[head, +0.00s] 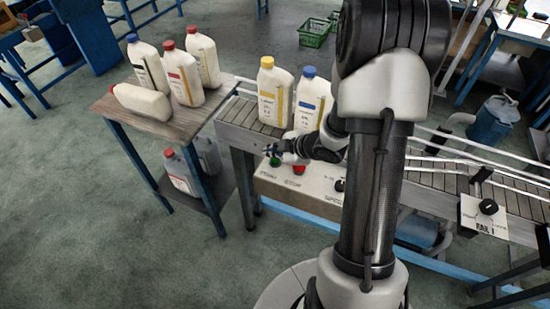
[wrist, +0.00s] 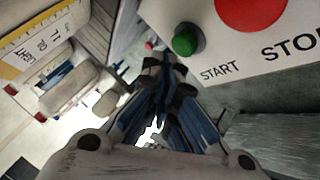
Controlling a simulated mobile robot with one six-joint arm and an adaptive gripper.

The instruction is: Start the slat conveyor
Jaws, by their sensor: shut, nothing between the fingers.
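The slat conveyor (head: 242,112) runs from the middle to the right in the head view. Its white control panel (head: 290,188) on the near side carries a green START button (head: 275,161), a red STOP button (head: 299,170) and a dark speed knob (head: 340,185). My gripper (head: 271,148) is shut and empty, close by the green button. In the wrist view the shut fingertips (wrist: 165,66) lie just left of and below the green button (wrist: 187,39), with the red button (wrist: 250,10) further right. I cannot tell whether the fingertips touch the green button.
Yellow-capped (head: 274,92) and blue-capped (head: 312,100) bottles stand on the conveyor. A side table (head: 135,112) at left holds several bottles, one lying down. A small panel with a dark knob (head: 488,207) sits at right. The floor at front left is clear.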

